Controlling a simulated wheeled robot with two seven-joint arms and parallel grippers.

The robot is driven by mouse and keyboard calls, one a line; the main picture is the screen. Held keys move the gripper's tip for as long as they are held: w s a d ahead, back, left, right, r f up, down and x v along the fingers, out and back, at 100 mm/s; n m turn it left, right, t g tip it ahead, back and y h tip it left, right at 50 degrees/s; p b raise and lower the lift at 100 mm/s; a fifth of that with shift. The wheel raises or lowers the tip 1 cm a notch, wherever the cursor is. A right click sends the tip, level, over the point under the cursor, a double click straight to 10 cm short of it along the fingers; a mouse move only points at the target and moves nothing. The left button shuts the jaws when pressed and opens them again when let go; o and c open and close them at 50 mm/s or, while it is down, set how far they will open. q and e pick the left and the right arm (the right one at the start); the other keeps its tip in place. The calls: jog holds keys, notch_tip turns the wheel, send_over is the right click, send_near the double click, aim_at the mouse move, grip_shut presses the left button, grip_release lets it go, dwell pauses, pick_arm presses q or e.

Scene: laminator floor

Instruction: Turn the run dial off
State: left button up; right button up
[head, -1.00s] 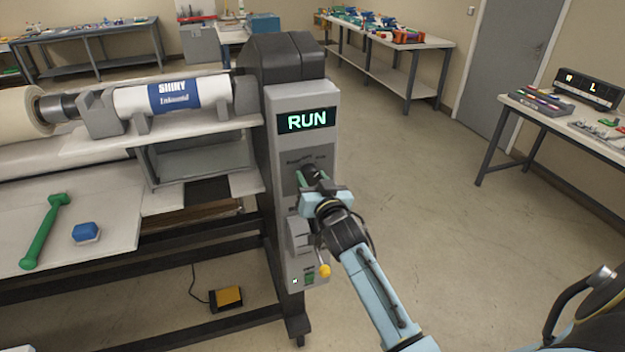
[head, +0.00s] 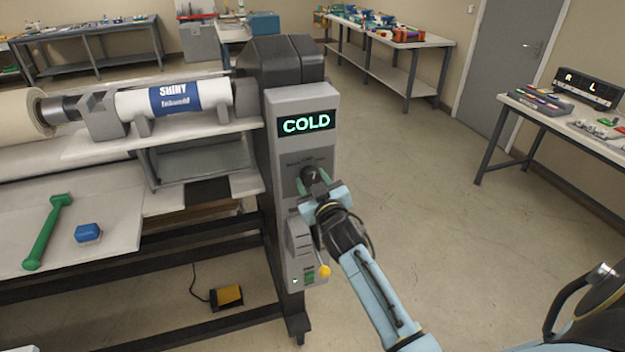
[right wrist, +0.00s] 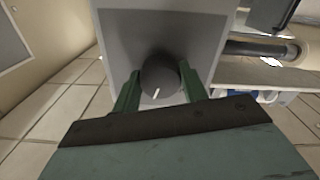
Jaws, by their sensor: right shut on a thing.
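The run dial (head: 311,175) is a black round knob on the grey control panel (head: 292,150) of the laminator. The display (head: 306,123) above it reads COLD in green letters. My right gripper (head: 318,180) is at the panel with its fingers on either side of the dial, shut on it. In the right wrist view the dial (right wrist: 160,76) sits between the two green fingers, its white mark pointing down and slightly left. The small lettering around the dial is too small to read surely. My left gripper is not in view.
Below the dial is a lever with a yellow knob (head: 324,271) and a green switch (head: 309,277). A roll (head: 172,97) lies at the upper left. A green tool (head: 47,232) and blue block (head: 88,233) lie on the bed. The floor right of the machine is clear.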

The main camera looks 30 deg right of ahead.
jog(key=shift+n, duration=1.7)
jog(key=o, duration=1)
jog(key=shift+s, duration=0.1)
jog(key=b+v, duration=0.1)
jog(key=v, duration=1.2)
jog(key=shift+a+r, duration=0.1)
